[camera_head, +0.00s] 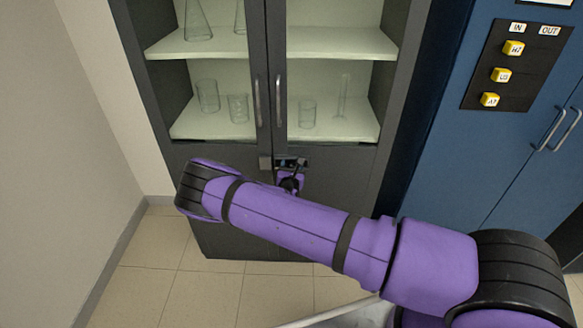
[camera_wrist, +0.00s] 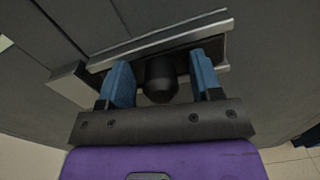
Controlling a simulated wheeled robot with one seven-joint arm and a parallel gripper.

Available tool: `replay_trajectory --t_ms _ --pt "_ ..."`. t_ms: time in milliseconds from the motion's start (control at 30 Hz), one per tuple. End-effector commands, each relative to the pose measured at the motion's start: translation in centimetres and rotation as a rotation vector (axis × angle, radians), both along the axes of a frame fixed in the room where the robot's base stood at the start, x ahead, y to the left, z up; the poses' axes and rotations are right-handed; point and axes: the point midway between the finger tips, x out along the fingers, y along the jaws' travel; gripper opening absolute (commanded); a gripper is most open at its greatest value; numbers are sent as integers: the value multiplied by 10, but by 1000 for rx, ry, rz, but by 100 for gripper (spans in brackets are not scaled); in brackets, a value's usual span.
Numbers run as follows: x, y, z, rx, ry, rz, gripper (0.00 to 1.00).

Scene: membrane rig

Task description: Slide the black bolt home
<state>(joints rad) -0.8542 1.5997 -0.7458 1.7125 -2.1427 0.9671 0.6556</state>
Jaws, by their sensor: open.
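The black bolt (camera_wrist: 160,82) shows its knob in the wrist view, in front of a dark slot between two pale metal rails (camera_wrist: 160,38). A grey block (camera_wrist: 72,88) sits to the left of the rails, across the door seam. My gripper (camera_wrist: 162,76) is open, with one blue finger on each side of the knob. A gap shows between the knob and each finger. In the head view my gripper (camera_head: 290,181) is at the latch (camera_head: 291,162) low on the cabinet doors. My arm and gripper hide part of the latch there, so I cannot tell the bolt's travel.
The grey cabinet (camera_head: 330,180) has glass upper doors with two upright handles (camera_head: 277,100) and glassware on shelves. A blue cabinet (camera_head: 440,150) with a panel of yellow tags (camera_head: 501,74) stands at the right. A wall is at the left; floor tiles there are clear.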

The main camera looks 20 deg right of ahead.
Motion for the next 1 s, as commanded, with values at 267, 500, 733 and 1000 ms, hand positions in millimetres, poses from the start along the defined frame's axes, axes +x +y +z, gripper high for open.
replay_trajectory --t_ms 267,500,733,1000 --pt "0 0 0 0 0 0 29" --pt "0 2 0 1 0 1 0" --pt "12 37 0 4 -3 2 0" --pt "15 48 0 2 0 2 0"
